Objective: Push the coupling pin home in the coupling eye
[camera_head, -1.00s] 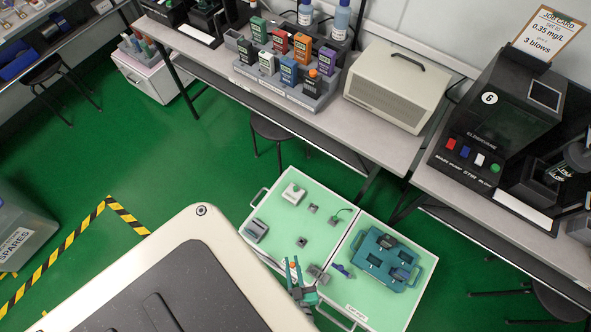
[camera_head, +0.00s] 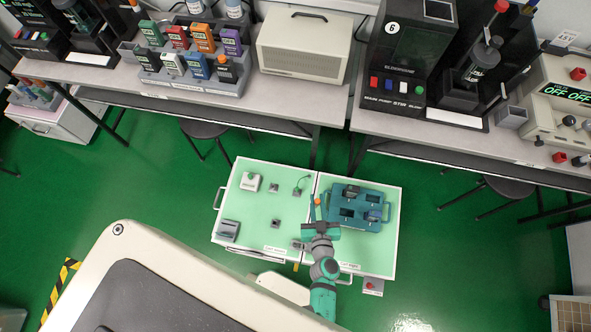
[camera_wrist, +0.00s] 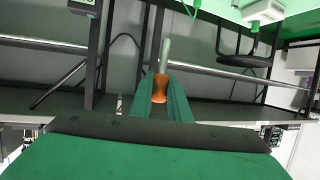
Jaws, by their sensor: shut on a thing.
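My gripper (camera_head: 318,205) is over the pale green worktop, at the left side of the teal tray. Its teal fingers are shut on a slim piece with an orange waisted part (camera_wrist: 160,88) and a pale rod (camera_wrist: 165,55) pointing up in the wrist view; I take this to be the coupling pin. In the head view only a small bit of orange shows at the fingertips. I cannot tell which fitting is the coupling eye; small grey square blocks (camera_head: 276,223) stand on the left half of the worktop. The pin appears clear of them.
The teal tray (camera_head: 373,225) with dark pieces lies on the right half. A white block with a green top (camera_head: 250,182) and a grey block (camera_head: 228,230) stand on the left half. A bench with bottles and machines (camera_head: 330,112) runs behind.

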